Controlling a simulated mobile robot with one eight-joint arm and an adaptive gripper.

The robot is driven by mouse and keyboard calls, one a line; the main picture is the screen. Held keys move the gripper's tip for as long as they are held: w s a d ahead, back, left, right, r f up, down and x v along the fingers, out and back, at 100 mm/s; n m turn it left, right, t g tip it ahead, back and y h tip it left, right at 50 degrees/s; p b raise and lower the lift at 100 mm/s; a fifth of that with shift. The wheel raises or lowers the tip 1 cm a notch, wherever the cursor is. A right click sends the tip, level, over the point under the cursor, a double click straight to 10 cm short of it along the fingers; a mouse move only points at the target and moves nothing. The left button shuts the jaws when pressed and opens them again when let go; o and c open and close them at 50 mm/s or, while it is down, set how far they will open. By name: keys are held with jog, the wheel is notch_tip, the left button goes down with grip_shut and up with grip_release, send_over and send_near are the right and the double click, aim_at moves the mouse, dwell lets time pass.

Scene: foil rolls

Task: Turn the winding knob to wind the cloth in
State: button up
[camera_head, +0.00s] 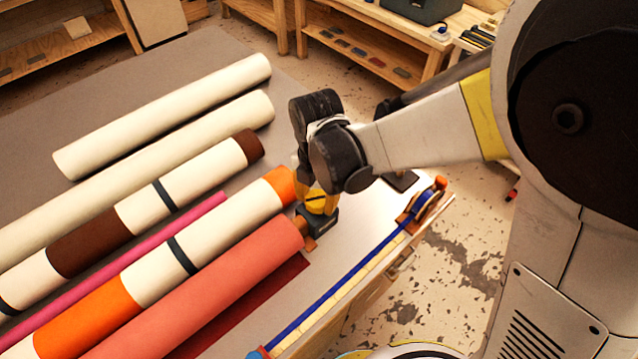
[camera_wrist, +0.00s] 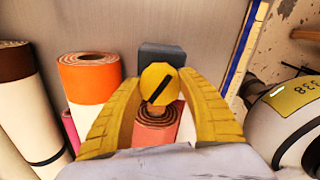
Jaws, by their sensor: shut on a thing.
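The winding knob (camera_wrist: 158,86) is yellow with a black bar across its face, slanted in the wrist view. It sits in front of a dark grey block (camera_wrist: 163,52), which shows in the head view (camera_head: 317,226) at the end of the salmon cloth roll (camera_head: 215,285). The roll's spiral end (camera_wrist: 155,116) shows below the knob in the wrist view. A dark red strip of cloth (camera_head: 250,308) lies flat beside the roll. My gripper (camera_wrist: 160,82) is shut on the knob, one yellow finger on each side. In the head view my wrist partly hides the knob.
Several other rolls lie parallel to the left: orange-and-cream (camera_head: 105,302), thin magenta (camera_head: 150,250), brown-and-cream (camera_head: 85,250) and two cream ones. A long blue-edged rail (camera_head: 345,280) runs along the table's right edge. Wooden shelves (camera_head: 365,45) stand behind.

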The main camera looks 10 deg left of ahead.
jog(key=m+b, duration=0.1)
jog(key=m, duration=0.4)
jog(key=m+b, duration=0.1)
jog(key=m, duration=0.3)
jog(key=shift+m, duration=0.3)
jog(key=m+b, duration=0.1)
jog(key=m, duration=0.3)
jog(key=shift+m, duration=0.3)
jog(key=m, duration=0.4)
jog(key=shift+m, duration=0.3)
jog(key=m, duration=0.4)
jog(key=shift+b, duration=0.4)
jog(key=m, duration=0.9)
jog(key=shift+m+b, duration=0.35)
jog(key=shift+m, duration=1.95)
